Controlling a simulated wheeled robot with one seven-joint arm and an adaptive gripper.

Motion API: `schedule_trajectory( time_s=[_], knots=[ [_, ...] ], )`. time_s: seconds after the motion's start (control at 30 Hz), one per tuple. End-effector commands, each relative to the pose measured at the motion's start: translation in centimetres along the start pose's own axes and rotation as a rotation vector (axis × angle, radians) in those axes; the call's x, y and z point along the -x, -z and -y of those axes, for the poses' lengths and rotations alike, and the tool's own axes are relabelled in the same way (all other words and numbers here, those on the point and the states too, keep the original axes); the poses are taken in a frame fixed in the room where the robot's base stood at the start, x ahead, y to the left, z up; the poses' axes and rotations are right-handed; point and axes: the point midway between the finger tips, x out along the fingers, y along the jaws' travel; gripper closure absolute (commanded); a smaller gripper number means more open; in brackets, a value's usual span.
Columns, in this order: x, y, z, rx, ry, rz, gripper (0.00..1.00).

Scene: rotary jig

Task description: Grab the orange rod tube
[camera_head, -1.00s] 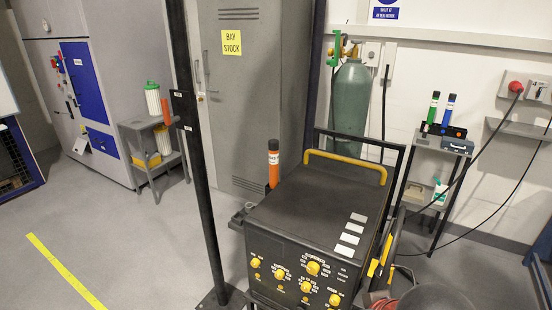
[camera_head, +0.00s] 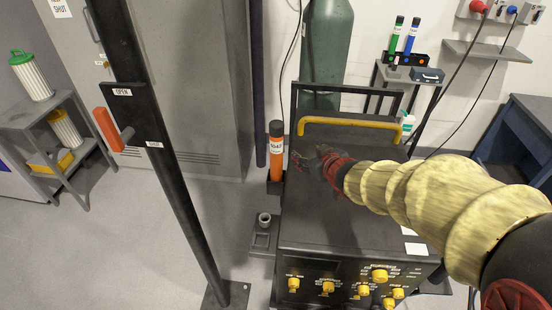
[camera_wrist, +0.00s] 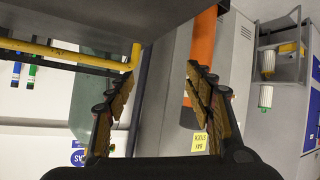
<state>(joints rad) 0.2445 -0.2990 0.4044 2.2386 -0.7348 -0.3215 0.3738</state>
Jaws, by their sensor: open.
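The orange rod tube (camera_head: 276,158) stands upright, with a black cap and a white label, in a dark holder at the left side of the black machine. My gripper (camera_head: 312,162) is just right of the tube at about label height, over the machine's left edge. In the wrist view the fingers of my gripper (camera_wrist: 161,72) are apart with nothing between them. The tube (camera_wrist: 201,55) shows there beyond the right finger, which covers part of it. Whether that finger touches the tube I cannot tell.
The black machine (camera_head: 350,225) has a yellow handle (camera_head: 350,128) and knobs. A dark post (camera_head: 165,165) with an orange lever (camera_head: 110,130) stands to the left. A green cylinder (camera_head: 327,50) is behind. Green (camera_head: 395,35) and blue (camera_head: 411,37) tubes stand on a shelf at right.

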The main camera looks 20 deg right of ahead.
Motion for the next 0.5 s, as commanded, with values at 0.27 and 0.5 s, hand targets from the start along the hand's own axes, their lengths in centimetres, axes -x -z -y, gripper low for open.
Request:
schedule_trajectory(
  time_s=[0.27,0.5],
  knots=[
    [-4.6,-2.3,4.5,-0.024,0.263,-0.128,0.47],
    [-5.8,-2.8,6.2,-0.039,0.336,-0.159,0.47]
  ],
)
